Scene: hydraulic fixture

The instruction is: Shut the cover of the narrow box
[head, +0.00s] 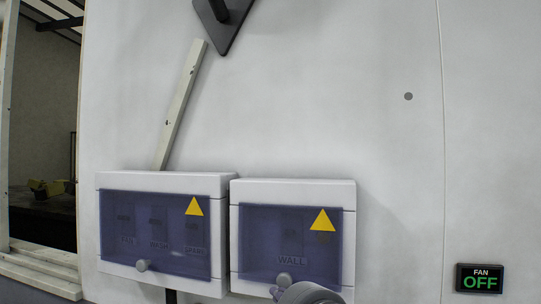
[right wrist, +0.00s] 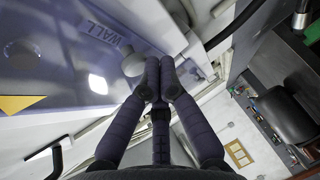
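The narrow box (head: 345,194) is the white one on the right, fixed to the wall. Its blue see-through cover (head: 262,244) lies down over its front, with a yellow warning triangle and a WALL label. I cannot tell whether it is fully flush. The cover's round grey knob (head: 284,279) is at its lower edge, and it also shows in the right wrist view (right wrist: 133,62). My right gripper (right wrist: 160,62) has its fingertips together, close beside the knob, with nothing seen between them. In the head view it is at the bottom edge, just below the knob. My left gripper is out of view.
A wider white box (head: 165,182) with a similar blue cover, also down, is just left of the narrow box. A pale slat (head: 182,105) leans above it. A FAN OFF sign (head: 480,278) is at the lower right. The wall right of the narrow box is clear.

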